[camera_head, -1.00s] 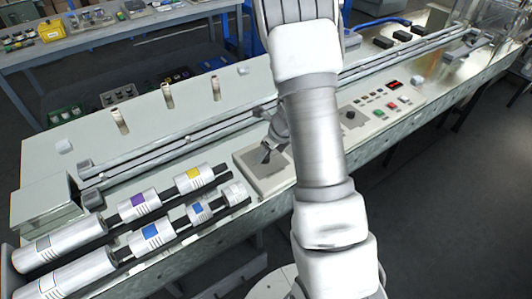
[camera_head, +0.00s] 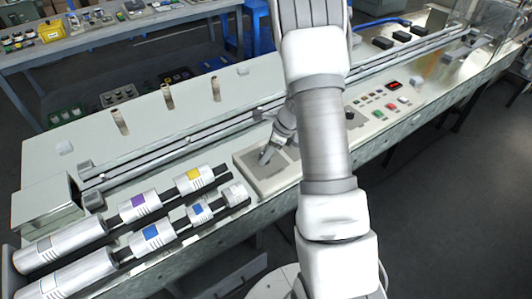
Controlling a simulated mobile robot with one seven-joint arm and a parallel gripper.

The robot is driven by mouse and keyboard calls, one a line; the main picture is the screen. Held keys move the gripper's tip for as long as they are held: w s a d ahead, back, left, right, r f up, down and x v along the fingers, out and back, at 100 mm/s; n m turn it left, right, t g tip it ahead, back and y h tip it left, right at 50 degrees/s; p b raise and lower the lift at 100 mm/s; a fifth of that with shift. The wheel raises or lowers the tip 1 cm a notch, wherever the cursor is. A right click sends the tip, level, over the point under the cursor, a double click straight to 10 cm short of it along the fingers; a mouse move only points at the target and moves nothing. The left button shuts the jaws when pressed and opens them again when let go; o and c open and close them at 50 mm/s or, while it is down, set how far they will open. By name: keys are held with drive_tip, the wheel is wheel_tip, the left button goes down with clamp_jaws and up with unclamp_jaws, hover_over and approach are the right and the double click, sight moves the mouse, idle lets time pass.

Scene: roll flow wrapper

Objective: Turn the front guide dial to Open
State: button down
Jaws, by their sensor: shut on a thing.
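A low beige panel box (camera_head: 250,181) sits at the front edge of the machine bench, with grey plates on its top. My gripper (camera_head: 266,158) reaches down onto this box, its fingers shut at the top plate. What it holds there appears to be the front guide dial, which is hidden by the fingers. The dial's pointer and any Open mark are too small or covered to read. My arm crosses the middle of the view and hides the bench right of the box.
Rollers with purple, yellow and blue bands (camera_head: 150,232) lie left of the box. Long rails (camera_head: 180,142) run behind it. A control panel (camera_head: 385,108) with buttons and a red display is to the right. Three upright posts (camera_head: 168,96) stand behind the rails.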

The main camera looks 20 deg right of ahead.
drive_tip(key=n, duration=0.2)
drive_tip(key=n+g, duration=0.1)
drive_tip(key=n, duration=0.1)
drive_tip(key=shift+w+d+n+g+y, duration=0.1)
drive_tip(key=shift+w+n+g+y, duration=0.05)
drive_tip(key=shift+n+g+y, duration=0.15)
drive_tip(key=n+g, duration=0.1)
drive_tip(key=n, duration=0.3)
drive_tip(key=shift+w+n+g, duration=0.1)
drive_tip(key=shift+n+g, duration=0.2)
drive_tip(key=shift+g, duration=0.1)
drive_tip(key=n, duration=0.2)
drive_tip(key=n+g, duration=0.1)
drive_tip(key=n, duration=0.1)
drive_tip(key=shift+w+n+g+h+b, duration=0.15)
drive_tip(key=shift+n+g+h+b, duration=0.15)
drive_tip(key=shift+h, duration=0.1)
drive_tip(key=shift+n+g+h, duration=0.6)
drive_tip(key=shift+n, duration=1.6)
drive_tip(key=shift+a, duration=0.2)
drive_tip(key=shift+c, duration=1.9)
unclamp_jaws()
